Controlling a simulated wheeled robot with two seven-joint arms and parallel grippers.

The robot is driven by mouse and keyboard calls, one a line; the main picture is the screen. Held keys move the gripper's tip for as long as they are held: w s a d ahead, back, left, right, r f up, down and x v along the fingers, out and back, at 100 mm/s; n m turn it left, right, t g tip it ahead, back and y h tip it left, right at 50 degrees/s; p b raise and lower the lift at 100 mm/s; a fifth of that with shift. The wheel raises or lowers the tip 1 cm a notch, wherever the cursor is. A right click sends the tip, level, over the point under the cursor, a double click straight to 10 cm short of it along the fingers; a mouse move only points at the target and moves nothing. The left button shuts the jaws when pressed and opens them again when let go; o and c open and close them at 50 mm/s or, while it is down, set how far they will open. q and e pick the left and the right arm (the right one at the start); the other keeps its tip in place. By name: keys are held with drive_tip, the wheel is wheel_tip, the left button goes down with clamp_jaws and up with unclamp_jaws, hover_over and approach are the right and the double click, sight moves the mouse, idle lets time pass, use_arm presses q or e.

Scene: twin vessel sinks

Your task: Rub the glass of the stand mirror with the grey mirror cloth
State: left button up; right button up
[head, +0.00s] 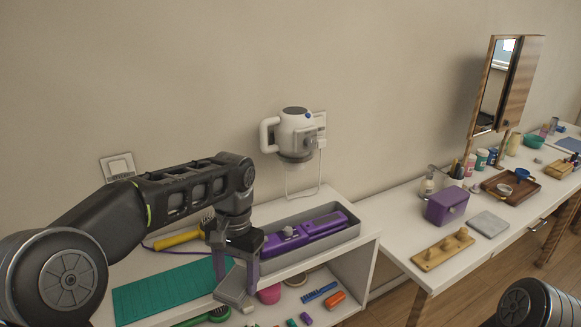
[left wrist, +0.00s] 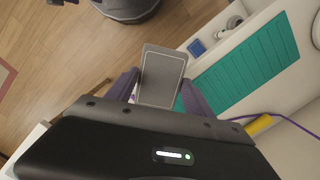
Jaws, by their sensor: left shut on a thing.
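My left gripper (head: 240,278) points down over the front of the near white shelf unit. Its purple fingers are shut on the grey mirror cloth (head: 233,287), a flat grey pad. In the left wrist view the cloth (left wrist: 162,76) shows as a grey rectangle with a lighter border between the fingers. The stand mirror (head: 494,78) stands at the far right on the long counter, in a wooden frame. Its glass is seen at a steep angle, well away from the cloth. My right gripper is not in view; only part of my right arm shows at lower right.
A teal mat (head: 170,290) and a grey tray (head: 330,238) with purple tools lie on the near unit. A purple box (head: 447,206), a wooden peg board (head: 442,250) and a grey square slab (head: 489,224) sit on the counter. A white wall-mounted dryer (head: 297,133) hangs behind.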

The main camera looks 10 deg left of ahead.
use_arm(q)
drive_tip(key=w+d+f+n, duration=0.2)
drive_tip(key=d+f, duration=0.5)
drive_tip(key=d, duration=0.5)
drive_tip(key=shift+f+n, duration=0.4)
drive_tip(key=shift+n, duration=0.2)
drive_tip(key=shift+w, duration=0.1)
